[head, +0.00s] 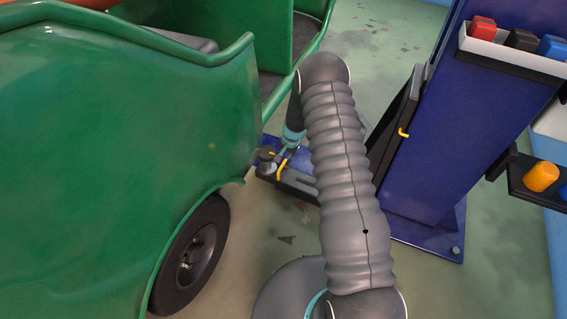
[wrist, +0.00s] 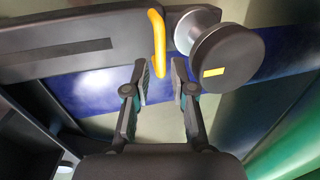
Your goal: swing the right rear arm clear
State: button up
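The right rear lift arm (wrist: 110,25) is a dark flat bar with a slot; it also shows low beside the green vehicle in the head view (head: 298,184). A yellow handle (wrist: 157,42) stands on it. A round dark pad (wrist: 228,57) with a yellow mark sits on a grey stem at its end. My gripper (wrist: 159,66) is open. In the wrist view the handle's lower end shows between its fingertips, with gaps on both sides; I cannot tell the depth.
The green rickshaw (head: 120,150) fills the left, its rear wheel (head: 190,255) close to the lift arm. A blue lift post (head: 465,120) stands on the right, with a tool tray (head: 512,55) on it. Green floor (head: 465,285) is clear at the lower right.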

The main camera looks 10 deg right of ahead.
aim_at(283, 165)
jog(key=shift+w+a+f, duration=0.1)
jog(key=shift+a+f, duration=0.05)
jog(key=shift+f, duration=0.75)
jog(key=shift+w+a+f, duration=0.1)
jog(key=shift+a+f, duration=0.05)
jog(key=shift+f, duration=0.75)
grip_shut()
